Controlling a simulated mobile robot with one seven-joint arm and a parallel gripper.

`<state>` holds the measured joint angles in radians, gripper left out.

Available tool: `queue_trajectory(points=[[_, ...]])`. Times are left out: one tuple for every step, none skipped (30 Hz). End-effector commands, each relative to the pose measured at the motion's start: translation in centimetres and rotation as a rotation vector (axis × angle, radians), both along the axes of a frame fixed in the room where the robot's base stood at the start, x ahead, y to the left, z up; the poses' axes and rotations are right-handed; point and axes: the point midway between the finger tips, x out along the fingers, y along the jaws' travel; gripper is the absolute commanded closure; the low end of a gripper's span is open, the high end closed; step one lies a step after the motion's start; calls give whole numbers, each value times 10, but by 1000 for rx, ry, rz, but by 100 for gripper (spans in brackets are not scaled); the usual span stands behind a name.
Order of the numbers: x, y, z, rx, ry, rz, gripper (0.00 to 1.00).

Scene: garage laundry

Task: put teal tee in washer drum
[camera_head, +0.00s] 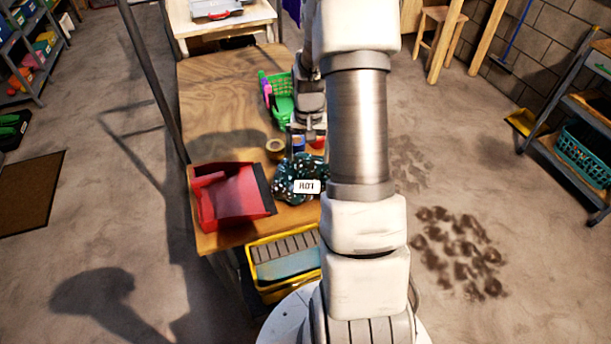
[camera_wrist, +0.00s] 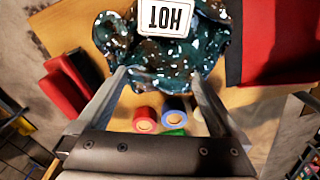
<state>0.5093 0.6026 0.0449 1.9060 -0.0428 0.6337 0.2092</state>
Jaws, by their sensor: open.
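A crumpled dark teal cloth with pale spots, which looks like the teal tee (camera_head: 290,170), lies on the wooden table (camera_head: 222,105). A white card reading HOT (camera_head: 307,186) lies on it. The cloth also shows at the top of the wrist view (camera_wrist: 185,62), with the card (camera_wrist: 161,16). My gripper (camera_head: 308,138) is over the table just beyond the cloth. In the wrist view its fingers (camera_wrist: 155,78) are apart with nothing held; their tips overlap the cloth's lower edge in the picture, and contact cannot be told. I see no washer drum that I can identify.
A red bin (camera_head: 232,197) stands left of the cloth. A tan tape roll (camera_head: 275,147), a red roll (camera_wrist: 145,120) and a blue roll (camera_wrist: 175,116) lie near my gripper. A green basket (camera_head: 279,88) is farther back. A yellow crate (camera_head: 285,263) is at the near end.

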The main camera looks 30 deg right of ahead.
Motion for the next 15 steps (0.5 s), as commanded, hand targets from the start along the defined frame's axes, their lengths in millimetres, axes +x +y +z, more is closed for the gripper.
queue_trajectory(points=[[0,0,0,0,0,0,0],[0,0,0,0,0,0,5],[0,0,0,0,0,0,13],[0,0,0,0,0,0,18],[0,0,0,0,0,0,23],[0,0,0,0,0,0,31],[0,0,0,0,0,0,36],[0,0,0,0,0,0,41],[0,0,0,0,0,0,49],[0,0,0,0,0,0,54],[0,0,0,0,0,0,59],[0,0,0,0,0,0,67],[0,0,0,0,0,0,72],[0,0,0,0,0,0,77],[0,0,1,0,0,0,85]])
